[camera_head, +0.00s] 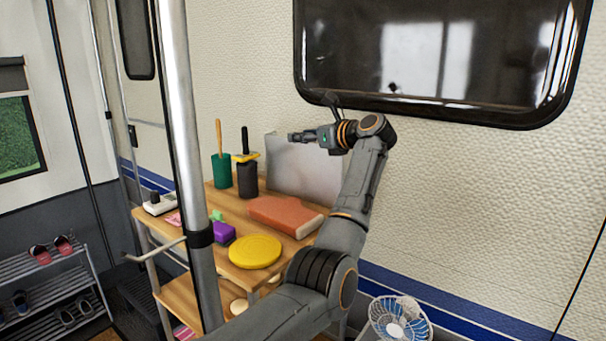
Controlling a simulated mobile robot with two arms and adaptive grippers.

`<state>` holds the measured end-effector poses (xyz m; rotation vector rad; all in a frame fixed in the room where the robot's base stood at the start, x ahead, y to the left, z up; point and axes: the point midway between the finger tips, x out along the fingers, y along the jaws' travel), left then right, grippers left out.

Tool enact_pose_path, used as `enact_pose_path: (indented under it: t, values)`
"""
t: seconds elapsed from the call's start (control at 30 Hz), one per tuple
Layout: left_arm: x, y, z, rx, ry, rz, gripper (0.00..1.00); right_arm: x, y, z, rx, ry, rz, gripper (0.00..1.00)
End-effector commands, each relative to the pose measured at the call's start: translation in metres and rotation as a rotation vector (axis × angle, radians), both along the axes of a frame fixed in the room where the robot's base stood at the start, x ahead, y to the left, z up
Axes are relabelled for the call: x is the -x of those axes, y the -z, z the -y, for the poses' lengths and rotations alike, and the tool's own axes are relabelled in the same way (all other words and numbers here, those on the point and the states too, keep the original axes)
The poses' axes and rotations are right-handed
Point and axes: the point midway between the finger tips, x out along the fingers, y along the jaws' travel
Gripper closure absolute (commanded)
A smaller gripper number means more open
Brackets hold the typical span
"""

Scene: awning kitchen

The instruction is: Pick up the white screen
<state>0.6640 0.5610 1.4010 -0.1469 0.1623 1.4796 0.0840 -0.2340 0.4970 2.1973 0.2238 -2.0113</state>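A flat whitish-grey panel, which looks like the white screen (300,172), stands upright at the back of the wooden table (231,209), close to the wall. My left arm reaches up from the bottom and bends over to the left at its top. My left gripper (293,136) points left, at the height of the panel's upper edge, and overlaps it in the picture. I cannot tell whether it touches the panel or whether its fingers are open. My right gripper is not in view.
A brown-red box (285,215) lies in front of the panel. A yellow round thing (255,251), a purple block (222,232), a green holder (221,170) and a dark holder (247,180) share the table. A metal pole (180,120) stands at the left. A fan (398,318) is lower right.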

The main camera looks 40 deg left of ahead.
Motion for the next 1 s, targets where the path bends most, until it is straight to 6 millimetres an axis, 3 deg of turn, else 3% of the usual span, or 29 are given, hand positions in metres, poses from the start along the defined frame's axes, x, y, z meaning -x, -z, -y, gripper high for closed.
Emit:
enact_pose_path:
  t: [0.03, 0.17, 0.2, 0.7, 0.87, 1.0]
  values:
    - [0.0, 0.0, 0.0, 0.0, 0.0, 0.0, 0.73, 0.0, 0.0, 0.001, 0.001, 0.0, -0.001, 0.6]
    - [0.0, -0.001, 0.0, 0.0, 0.0, 0.001, 0.99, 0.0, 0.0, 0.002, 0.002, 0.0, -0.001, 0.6]
    - [0.0, -0.001, 0.0, 0.0, -0.001, 0.001, 1.0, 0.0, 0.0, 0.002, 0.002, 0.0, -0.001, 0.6]
    - [0.0, -0.003, 0.0, -0.001, -0.001, 0.002, 1.0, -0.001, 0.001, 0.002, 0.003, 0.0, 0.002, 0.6]
    - [0.0, -0.016, 0.0, -0.001, -0.001, 0.004, 1.0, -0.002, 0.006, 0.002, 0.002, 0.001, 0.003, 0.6]
    - [0.0, -0.037, 0.0, 0.0, 0.0, 0.006, 1.0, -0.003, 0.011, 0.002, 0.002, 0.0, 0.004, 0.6]
